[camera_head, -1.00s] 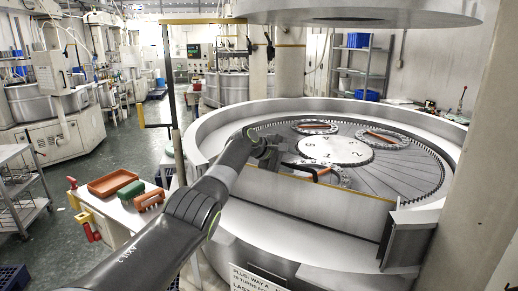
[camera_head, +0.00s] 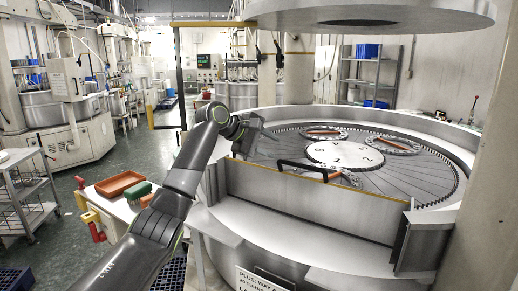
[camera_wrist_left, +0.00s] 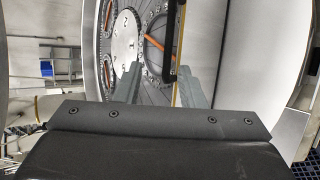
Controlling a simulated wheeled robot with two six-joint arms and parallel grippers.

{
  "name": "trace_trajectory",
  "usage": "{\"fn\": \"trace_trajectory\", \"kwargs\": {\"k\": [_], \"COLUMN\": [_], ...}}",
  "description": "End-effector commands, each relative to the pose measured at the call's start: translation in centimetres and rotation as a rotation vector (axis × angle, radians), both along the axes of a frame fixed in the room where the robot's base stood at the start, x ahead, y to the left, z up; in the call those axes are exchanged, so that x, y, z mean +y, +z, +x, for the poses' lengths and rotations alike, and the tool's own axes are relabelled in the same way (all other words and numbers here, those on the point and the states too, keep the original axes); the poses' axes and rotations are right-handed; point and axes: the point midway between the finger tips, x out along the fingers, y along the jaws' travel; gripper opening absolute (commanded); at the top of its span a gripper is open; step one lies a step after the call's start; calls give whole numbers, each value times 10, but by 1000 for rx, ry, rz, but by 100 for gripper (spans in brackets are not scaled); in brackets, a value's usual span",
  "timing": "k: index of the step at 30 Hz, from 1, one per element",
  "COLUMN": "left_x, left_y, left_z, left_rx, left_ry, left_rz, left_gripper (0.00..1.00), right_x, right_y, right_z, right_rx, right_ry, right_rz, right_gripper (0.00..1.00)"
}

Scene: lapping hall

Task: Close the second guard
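The front guard (camera_head: 310,205) is a low panel with a yellow top edge, standing upright across the front of the lapping machine. Its black bar handle (camera_head: 309,166) rises from the top edge. My left gripper (camera_head: 252,132) is above and left of the handle, apart from it in the head view. In the left wrist view, my left gripper (camera_wrist_left: 163,82) is open, its fingertips apart with nothing gripped. The handle (camera_wrist_left: 169,40) and yellow edge (camera_wrist_left: 179,55) show beyond the fingers. My right gripper is in neither view.
The round lapping plate (camera_head: 390,175) lies behind the guard, under a large raised disc (camera_head: 370,12). A yellow-edged frame (camera_head: 181,80) stands at left. A side table holds an orange tray (camera_head: 120,184) and a green block (camera_head: 138,190). Open floor lies further left.

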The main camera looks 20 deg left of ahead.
Motion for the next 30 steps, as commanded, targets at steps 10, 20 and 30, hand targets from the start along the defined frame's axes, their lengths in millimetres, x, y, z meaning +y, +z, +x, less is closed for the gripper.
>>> {"fn": "trace_trajectory", "kwargs": {"k": [10,20,30], "left_x": [18,18,13], "left_y": [19,19,-25], "left_z": [-27,-27,-30], "left_rx": [0,1,14], "left_ry": [-1,-1,-28], "left_rz": [1,0,80], "left_gripper": [36,36,36], "right_x": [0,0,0], "right_y": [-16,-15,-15], "right_z": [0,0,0], "right_rx": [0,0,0], "right_ry": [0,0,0], "right_rz": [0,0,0], "right_gripper": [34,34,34]}}
